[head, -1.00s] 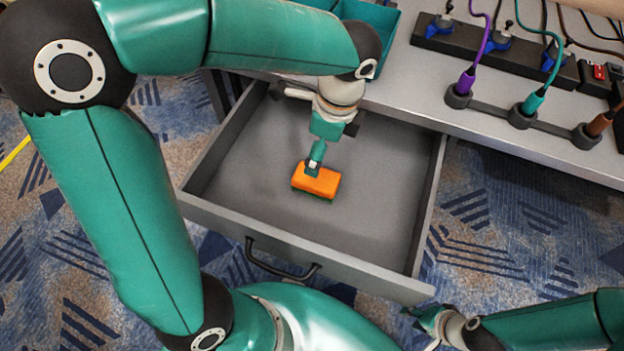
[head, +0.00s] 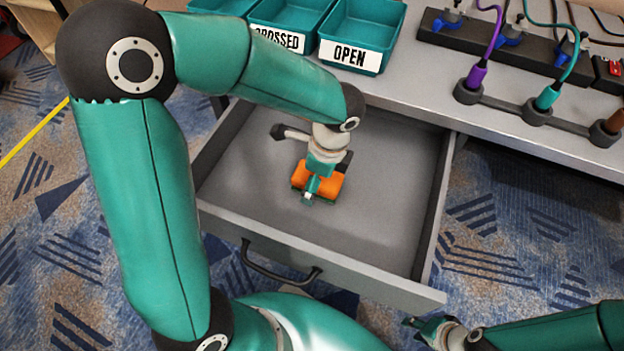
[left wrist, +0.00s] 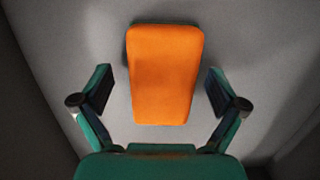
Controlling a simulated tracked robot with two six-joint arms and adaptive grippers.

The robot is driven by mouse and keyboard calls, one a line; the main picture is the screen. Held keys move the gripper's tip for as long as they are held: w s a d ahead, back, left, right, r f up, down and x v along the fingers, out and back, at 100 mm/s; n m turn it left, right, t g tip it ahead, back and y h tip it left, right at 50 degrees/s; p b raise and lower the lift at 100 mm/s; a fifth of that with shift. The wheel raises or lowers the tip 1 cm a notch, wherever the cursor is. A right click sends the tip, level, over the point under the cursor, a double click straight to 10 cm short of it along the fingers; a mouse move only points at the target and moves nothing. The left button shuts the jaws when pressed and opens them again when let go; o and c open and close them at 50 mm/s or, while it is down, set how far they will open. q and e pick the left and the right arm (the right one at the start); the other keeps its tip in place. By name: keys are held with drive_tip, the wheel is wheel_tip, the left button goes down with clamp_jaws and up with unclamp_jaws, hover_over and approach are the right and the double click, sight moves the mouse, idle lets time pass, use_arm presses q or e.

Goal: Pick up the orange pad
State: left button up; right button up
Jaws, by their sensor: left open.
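The orange pad (head: 330,184) lies on the floor of the open grey drawer (head: 385,215); a dark green layer shows along its lower edge. My left gripper (head: 310,190) is over the pad in the head view and hides its middle. In the left wrist view the whole orange top of the pad (left wrist: 165,72) shows, and the two fingers of my left gripper (left wrist: 163,90) stand apart on either side of it, with a gap on both sides. My right gripper (head: 428,328) is at the bottom right, outside the drawer; its jaw state is unclear.
The drawer's walls and front with its black handle (head: 280,268) surround the pad. Teal bins (head: 362,30), one labelled OPEN, stand on the grey desk (head: 425,95) above. Cables with purple and teal plugs sit at the right. The drawer floor right of the pad is bare.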

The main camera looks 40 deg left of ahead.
use_arm(q)
drive_tip(key=c, duration=1.2)
wheel_tip(320, 180, up, 10)
drive_tip(key=p, duration=0.3)
drive_tip(key=shift+p, duration=0.3)
drive_tip(key=o, duration=0.4)
drive_tip(key=c, duration=0.3)
